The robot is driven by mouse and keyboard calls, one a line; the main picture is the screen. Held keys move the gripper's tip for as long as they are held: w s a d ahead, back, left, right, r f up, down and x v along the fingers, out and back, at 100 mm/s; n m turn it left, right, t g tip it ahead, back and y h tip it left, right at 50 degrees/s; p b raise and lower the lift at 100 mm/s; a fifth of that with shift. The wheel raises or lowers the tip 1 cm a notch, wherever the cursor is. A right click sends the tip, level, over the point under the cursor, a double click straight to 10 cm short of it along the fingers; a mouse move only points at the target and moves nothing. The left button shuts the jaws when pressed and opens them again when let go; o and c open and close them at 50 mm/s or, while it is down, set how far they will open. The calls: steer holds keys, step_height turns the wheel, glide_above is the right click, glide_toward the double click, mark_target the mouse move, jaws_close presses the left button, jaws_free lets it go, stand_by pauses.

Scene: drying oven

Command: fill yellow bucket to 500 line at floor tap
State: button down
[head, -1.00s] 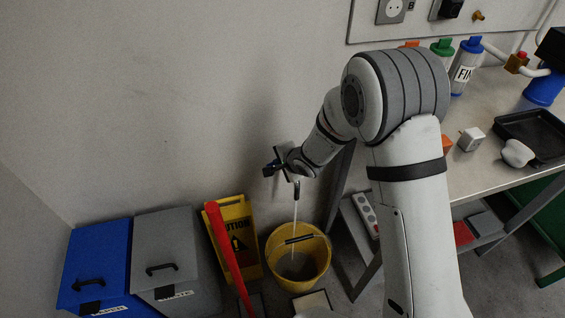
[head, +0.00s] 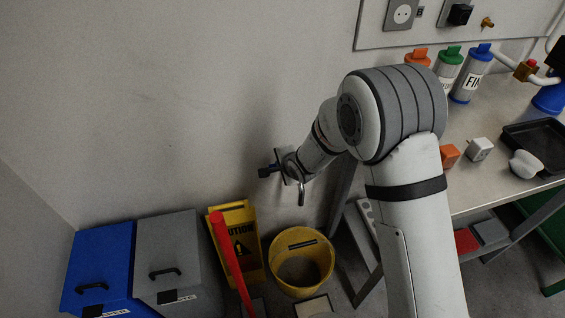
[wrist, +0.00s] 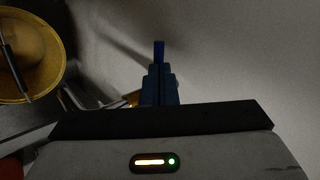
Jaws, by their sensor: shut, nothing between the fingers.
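The yellow bucket (head: 322,268) stands upright on the floor under the tap spout (head: 301,195), its handle lying across the far side. The bucket's inside looks grey low down; I cannot read the 500 line or the level. No water stream shows below the spout. My gripper (head: 268,171) is shut and empty beside the tap, close to the wall. My arm hides most of the tap body and its handle. In the wrist view the shut fingers (wrist: 159,75) point along the wall, and the bucket (wrist: 30,60) is at the upper left.
Blue (head: 97,262) and grey (head: 165,250) lidded bins stand farther left. The workbench (head: 470,190) with bottles is at right. The wall above the bins is bare.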

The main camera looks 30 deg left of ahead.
steer(key=shift+s+a, duration=0.15)
steer(key=shift+s, duration=0.05)
steer(key=shift+d+p, duration=0.4)
steer(key=shift+d, duration=0.45)
steer(key=s+a+p+v, duration=0.1)
steer(key=p+v, duration=0.2)
steer(key=v, duration=1.1)
steer(key=w+d+r+n+h+p, duration=0.1)
steer(key=w+d+r+h+p, duration=0.15)
steer(key=d+r, duration=0.8)
steer(key=w+d+r+n+h+p, duration=0.1)
steer(key=d+r+n+h+p, duration=0.3)
steer(key=d, duration=1.1)
steer(key=s+d+r+g+p, duration=0.1)
steer(key=s+d+r, duration=0.4)
steer(key=s+d, duration=0.2)
steer(key=s+d+r+n+g+h+p, duration=0.1)
steer(key=s+d+r, duration=0.4)
steer(key=s+d, duration=0.2)
steer(key=shift+d+r+n, duration=0.2)
steer(key=shift+d+n, duration=0.1)
steer(key=shift+d, duration=0.3)
